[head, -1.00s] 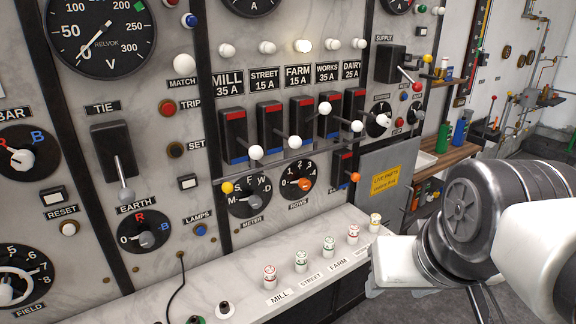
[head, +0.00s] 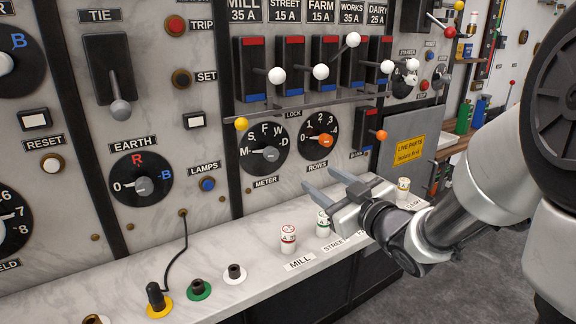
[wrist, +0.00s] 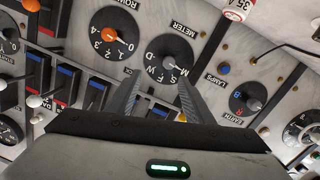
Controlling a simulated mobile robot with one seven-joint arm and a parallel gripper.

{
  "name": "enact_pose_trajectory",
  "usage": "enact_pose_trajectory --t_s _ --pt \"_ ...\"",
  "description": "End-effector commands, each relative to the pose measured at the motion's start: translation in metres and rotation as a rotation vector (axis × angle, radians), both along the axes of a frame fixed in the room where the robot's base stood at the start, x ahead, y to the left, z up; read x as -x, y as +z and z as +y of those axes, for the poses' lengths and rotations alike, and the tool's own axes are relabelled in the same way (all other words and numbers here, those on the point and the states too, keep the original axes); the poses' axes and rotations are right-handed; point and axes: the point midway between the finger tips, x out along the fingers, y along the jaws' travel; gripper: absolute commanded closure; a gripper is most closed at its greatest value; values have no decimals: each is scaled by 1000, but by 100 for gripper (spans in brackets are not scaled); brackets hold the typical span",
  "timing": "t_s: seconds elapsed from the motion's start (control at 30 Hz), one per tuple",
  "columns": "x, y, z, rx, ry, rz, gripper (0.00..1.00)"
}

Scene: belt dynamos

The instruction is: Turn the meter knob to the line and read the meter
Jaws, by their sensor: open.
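The meter knob (head: 271,154) is a grey-capped knob on a round black dial lettered M, S, F, W, D, above the METER label. Its white pointer appears to lie toward M at the left. The wrist view shows the same dial upside down, with its knob (wrist: 172,64) just beyond my fingers. My gripper (head: 322,180) is open and empty, below and right of the dial, above the marble ledge. In the wrist view, my gripper (wrist: 157,92) has its two fingers spread wide, apart from the knob. The big volt gauge is out of view now.
The rows dial (head: 320,140) with an orange knob sits right of the meter dial. A rail with a yellow ball (head: 241,124) runs above both. White-balled switch levers (head: 277,75) stick out higher up. Fuses (head: 288,239) and sockets (head: 200,289) stand on the ledge (head: 248,262).

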Motion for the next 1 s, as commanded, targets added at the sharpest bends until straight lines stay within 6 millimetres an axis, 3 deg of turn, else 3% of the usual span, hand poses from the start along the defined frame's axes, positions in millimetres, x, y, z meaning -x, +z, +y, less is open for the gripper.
enact_pose_trajectory --t_s 0.03,0.27,1.0 --pt "1 -11 5 -23 31 -16 52" --pt "-2 -9 19 -58 83 -46 52" --pt "-123 -9 100 -57 79 -46 52"
